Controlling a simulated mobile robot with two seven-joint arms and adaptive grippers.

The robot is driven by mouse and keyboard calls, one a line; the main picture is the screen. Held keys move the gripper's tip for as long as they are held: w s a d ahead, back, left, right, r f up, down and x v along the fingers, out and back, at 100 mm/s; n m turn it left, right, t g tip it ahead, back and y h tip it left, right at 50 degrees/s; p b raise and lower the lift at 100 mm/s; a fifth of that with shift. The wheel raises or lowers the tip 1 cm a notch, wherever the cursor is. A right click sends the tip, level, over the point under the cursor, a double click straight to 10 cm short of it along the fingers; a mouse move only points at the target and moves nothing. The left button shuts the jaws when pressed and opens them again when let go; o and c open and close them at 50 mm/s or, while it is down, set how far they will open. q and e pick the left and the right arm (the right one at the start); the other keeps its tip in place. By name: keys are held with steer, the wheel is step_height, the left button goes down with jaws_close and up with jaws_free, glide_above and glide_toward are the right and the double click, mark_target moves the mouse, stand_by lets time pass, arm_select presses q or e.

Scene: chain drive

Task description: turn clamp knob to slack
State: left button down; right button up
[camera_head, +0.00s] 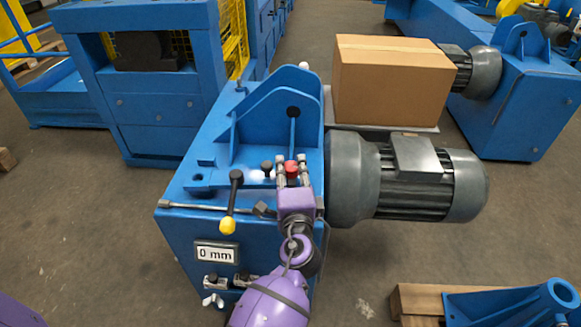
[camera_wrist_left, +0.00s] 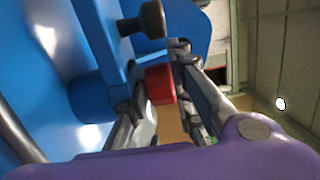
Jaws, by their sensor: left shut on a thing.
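The blue chain drive housing (camera_head: 190,185) stands in the middle of the head view. My left gripper (camera_head: 292,168) reaches over its top, and its fingers are closed around a red knob (camera_head: 291,167). The red knob (camera_wrist_left: 160,85) also shows between the finger pads in the left wrist view. A black knob (camera_head: 267,167) stands just left of the fingers; it also shows in the wrist view (camera_wrist_left: 151,19). The pictures do not mark which knob is the clamp knob. My right gripper is not in view.
A black lever with a yellow ball (camera_head: 228,225) and a metal rod lie left of my gripper. A "0 mm" display (camera_head: 216,252) is on the front. A grey motor (camera_head: 420,182) and a cardboard box (camera_head: 388,80) are to the right. A blue bracket (camera_head: 285,115) rises behind.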

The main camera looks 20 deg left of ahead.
arm_select(q)
steer(key=c, duration=1.5)
jaws_free()
steer(key=shift+c, duration=0.2)
steer(key=shift+s, duration=0.1)
steer(key=v, duration=1.2)
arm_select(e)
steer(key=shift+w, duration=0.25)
